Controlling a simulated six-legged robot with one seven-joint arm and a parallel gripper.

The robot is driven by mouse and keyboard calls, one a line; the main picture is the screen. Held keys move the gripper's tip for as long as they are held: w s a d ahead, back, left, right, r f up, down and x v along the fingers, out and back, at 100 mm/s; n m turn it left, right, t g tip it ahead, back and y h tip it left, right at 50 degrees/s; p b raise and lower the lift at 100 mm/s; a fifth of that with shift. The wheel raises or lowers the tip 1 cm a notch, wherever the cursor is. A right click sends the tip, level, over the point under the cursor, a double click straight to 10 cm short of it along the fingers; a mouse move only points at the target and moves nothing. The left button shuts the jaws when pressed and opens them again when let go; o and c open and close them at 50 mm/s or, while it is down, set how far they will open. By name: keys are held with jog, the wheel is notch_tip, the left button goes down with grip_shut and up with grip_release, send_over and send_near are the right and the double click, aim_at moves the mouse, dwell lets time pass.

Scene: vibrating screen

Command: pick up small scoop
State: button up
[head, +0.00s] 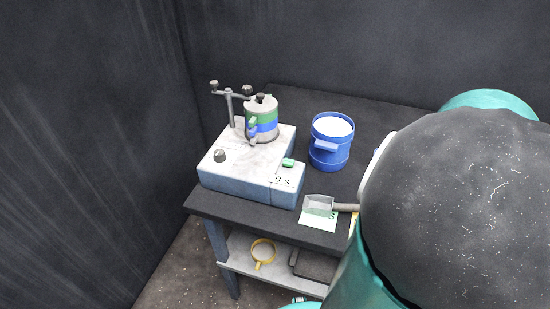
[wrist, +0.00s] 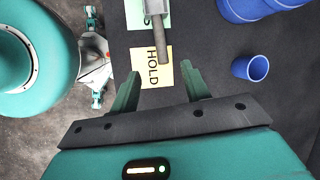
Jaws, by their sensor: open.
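The small scoop (head: 318,205) lies near the front edge of the dark table, its clear-grey pan on a green-and-white card and its handle pointing right in the head view. In the wrist view the scoop's handle (wrist: 161,38) points down toward my gripper, over a yellow card marked HOLD; its pan is mostly cut off at the top edge. My gripper (wrist: 161,82) is open and empty, its two green fingers on either side of the yellow card, with the handle's end between and just beyond the fingertips. In the head view my arm hides the gripper.
A vibrating screen machine (head: 240,185) with a striped canister (head: 261,118) stands left on the table. A blue bucket (head: 330,152) of white material stands behind the scoop. A small blue cup (wrist: 250,68) is right of the gripper. A yellow ring-shaped item (head: 263,252) sits on the lower shelf.

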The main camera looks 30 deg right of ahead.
jog(key=shift+m, duration=0.3)
jog(key=x, duration=0.8)
jog(key=shift+s+f, duration=0.1)
jog(key=shift+s, duration=0.1)
jog(key=shift+w+x, duration=0.1)
jog(key=shift+x, duration=1.3)
jog(key=shift+w+x, duration=0.15)
jog(key=shift+x, duration=1.3)
grip_shut()
